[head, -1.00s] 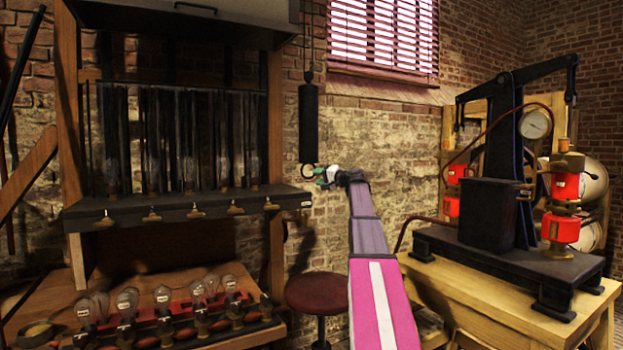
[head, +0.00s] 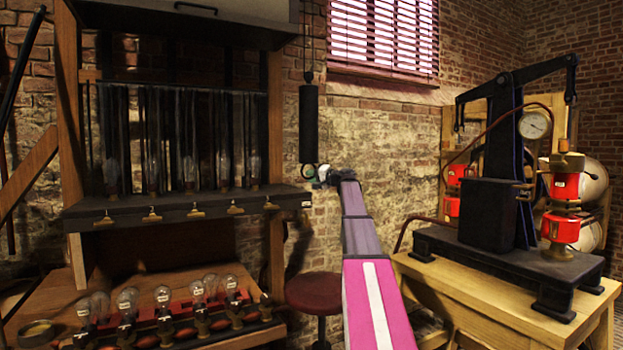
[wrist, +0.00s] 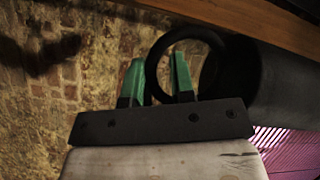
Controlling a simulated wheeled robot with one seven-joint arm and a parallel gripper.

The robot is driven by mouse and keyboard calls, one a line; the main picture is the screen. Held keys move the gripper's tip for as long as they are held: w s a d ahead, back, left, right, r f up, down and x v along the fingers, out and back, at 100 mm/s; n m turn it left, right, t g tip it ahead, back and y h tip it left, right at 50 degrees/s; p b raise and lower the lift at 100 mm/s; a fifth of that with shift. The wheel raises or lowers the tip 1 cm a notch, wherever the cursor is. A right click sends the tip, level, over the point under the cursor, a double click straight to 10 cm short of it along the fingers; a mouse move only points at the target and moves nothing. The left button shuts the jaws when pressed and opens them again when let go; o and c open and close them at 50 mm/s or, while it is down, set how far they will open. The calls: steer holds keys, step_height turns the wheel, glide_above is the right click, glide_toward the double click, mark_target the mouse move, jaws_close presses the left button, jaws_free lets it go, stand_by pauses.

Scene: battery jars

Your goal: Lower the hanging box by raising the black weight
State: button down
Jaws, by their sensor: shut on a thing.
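The black weight (head: 309,124) is a long dark cylinder hanging upright by thin lines in front of the brick wall, with a ring (head: 307,171) at its lower end. My gripper (head: 318,175) is at this ring, just below the weight. In the wrist view, the green fingers of my gripper (wrist: 157,62) are shut on the dark ring (wrist: 160,52), and the weight (wrist: 270,85) fills the right side. Part of the ring is hidden by a finger. A dark box (head: 180,27) hangs at the top left above the jars; its top is cut off.
A rack shelf (head: 180,209) with glass jars stands left of the weight, and several bulbs (head: 163,297) sit below. A red stool (head: 313,291) is under my arm. A black pump (head: 488,214) stands on a wooden table (head: 470,300) at the right.

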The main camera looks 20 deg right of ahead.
steer(key=r, duration=2.9)
steer(key=shift+w+d+r, duration=0.15)
steer(key=shift+w+d, duration=0.05)
steer(key=shift+d, duration=0.05)
steer(key=shift+r, duration=0.1)
steer(key=c, duration=1.1)
jaws_free()
glide_toward(312, 107)
steer(key=w, duration=0.1)
steer(key=w+d, duration=0.1)
steer(key=w, duration=0.1)
steer(key=shift+w+d+r, duration=0.15)
steer(key=shift+w+d, duration=0.2)
steer(key=shift+d, duration=0.05)
